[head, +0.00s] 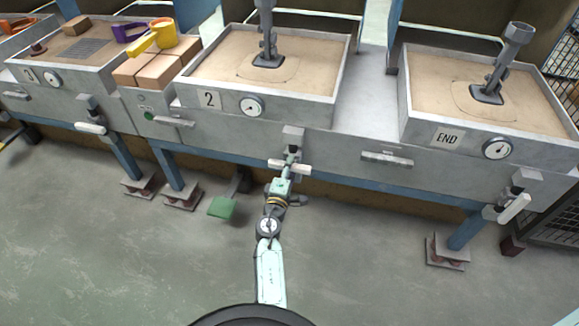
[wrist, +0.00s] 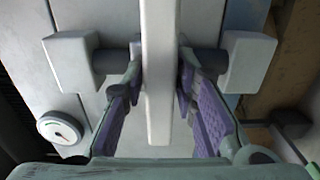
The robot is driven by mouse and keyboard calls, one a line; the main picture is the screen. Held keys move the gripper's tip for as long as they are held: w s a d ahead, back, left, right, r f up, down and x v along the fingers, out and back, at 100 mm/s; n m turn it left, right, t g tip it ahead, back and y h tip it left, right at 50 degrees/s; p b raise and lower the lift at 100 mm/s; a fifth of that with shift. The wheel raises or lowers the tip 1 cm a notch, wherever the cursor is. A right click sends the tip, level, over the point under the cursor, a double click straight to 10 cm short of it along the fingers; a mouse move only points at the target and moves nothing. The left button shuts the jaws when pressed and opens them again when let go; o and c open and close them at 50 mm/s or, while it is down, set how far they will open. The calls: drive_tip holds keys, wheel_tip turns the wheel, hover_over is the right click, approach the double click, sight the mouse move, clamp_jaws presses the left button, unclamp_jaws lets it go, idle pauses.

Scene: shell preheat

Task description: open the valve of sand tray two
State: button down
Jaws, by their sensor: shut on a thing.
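Sand tray two (head: 209,100) is the middle grey tray, marked 2, with sand and a grey funnel-topped shell standing in it. Its round gauge (head: 252,106) is on the front wall, and a gauge also shows at lower left in the wrist view (wrist: 60,131). Below the tray, the pale valve handle (head: 303,168) lies roughly crosswise under a grey fitting. My gripper (head: 289,170) reaches up to it. In the wrist view, the handle (wrist: 160,50) runs upright between the two purple-padded fingers of my gripper (wrist: 161,85), which are shut on it.
The END tray (head: 418,120) is at right with its own valve handle (head: 514,208). Another tray (head: 60,95) is at left with a pale handle (head: 90,128). A green pedal (head: 222,207) hangs left of my arm. Blue legs (head: 168,170) support the bench; the front floor is clear.

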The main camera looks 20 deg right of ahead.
drive_tip(key=shift+n, duration=0.4)
drive_tip(key=n, duration=0.3)
drive_tip(key=shift+n, duration=0.4)
drive_tip(key=n+p, duration=0.1)
drive_tip(key=n, duration=0.3)
drive_tip(key=shift+n, duration=0.3)
drive_tip(key=n+p, duration=0.1)
drive_tip(key=n, duration=0.3)
drive_tip(key=shift+p, duration=0.3)
drive_tip(key=n+p, duration=0.1)
drive_tip(key=n, duration=0.3)
drive_tip(key=shift+n, duration=0.3)
drive_tip(key=c, duration=1.4)
unclamp_jaws()
drive_tip(key=shift+c, duration=0.2)
